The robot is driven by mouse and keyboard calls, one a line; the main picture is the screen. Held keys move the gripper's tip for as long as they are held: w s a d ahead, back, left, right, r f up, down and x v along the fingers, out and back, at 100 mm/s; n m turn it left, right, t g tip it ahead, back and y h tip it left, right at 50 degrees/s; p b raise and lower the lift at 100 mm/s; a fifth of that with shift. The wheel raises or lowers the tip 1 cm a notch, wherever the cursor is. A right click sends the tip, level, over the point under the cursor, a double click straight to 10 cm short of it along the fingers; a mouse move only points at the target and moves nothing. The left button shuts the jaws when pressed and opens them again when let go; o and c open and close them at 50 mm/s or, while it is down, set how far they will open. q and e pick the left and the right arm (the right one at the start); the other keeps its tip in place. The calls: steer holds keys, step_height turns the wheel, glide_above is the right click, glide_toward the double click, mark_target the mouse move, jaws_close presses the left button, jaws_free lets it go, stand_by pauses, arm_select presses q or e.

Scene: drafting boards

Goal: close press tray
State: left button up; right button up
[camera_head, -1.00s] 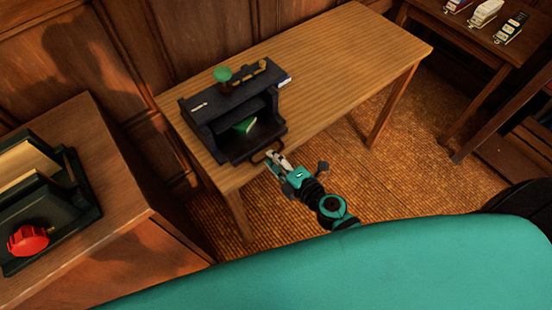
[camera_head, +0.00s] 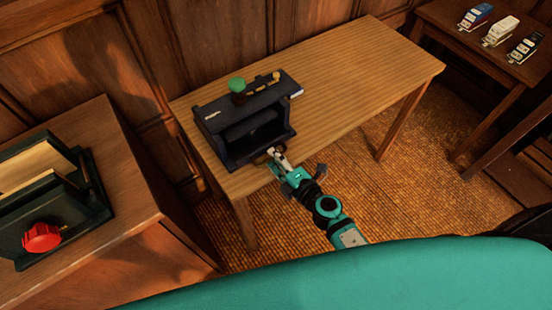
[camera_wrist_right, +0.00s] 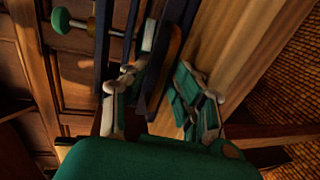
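The dark press (camera_head: 222,127) stands on the near left end of the wooden table, with an open-fronted cavity. Its tray (camera_head: 250,158) sits low in the front and is mostly inside the press; little of it sticks out. A handle (camera_head: 268,152) shows at the tray's front. My right gripper (camera_head: 277,157) is at this handle. In the right wrist view, my right gripper's fingers (camera_wrist_right: 160,95) are spread apart, with a dark and brown edge (camera_wrist_right: 167,55) of the press or tray between them. I cannot tell whether they touch it. My left gripper is not in view.
The wooden table (camera_head: 350,75) is clear to the right. Several small devices stand on the far-right table.

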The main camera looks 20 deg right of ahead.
steer(key=v, duration=0.8)
stand_by(0.4)
steer(key=s+d+f+m+g+h, duration=0.1)
steer(key=s+d+f+m+g, duration=0.15)
steer(key=f, duration=0.55)
steer(key=s+d+f+m+g+h, duration=0.1)
steer(key=s+f+m+h, duration=0.2)
steer(key=f, duration=0.5)
steer(key=s+d+f+m+g, duration=0.1)
steer(key=s+f+m+g, duration=0.15)
steer(key=f+m, duration=0.35)
steer(key=s+d+f+m+g, duration=0.2)
steer(key=s+f+m+g, duration=0.1)
steer(key=s+f, duration=0.6)
steer(key=s+d+f+m+g+h, duration=0.1)
steer(key=s+f+m+g, duration=0.3)
steer(key=s, duration=1.2)
step_height(320, 180, down, 5)
steer(key=shift+s+d+r+m+g, duration=0.1)
steer(key=shift+s+d+m+g, duration=0.2)
steer(key=shift+d+m, duration=0.3)
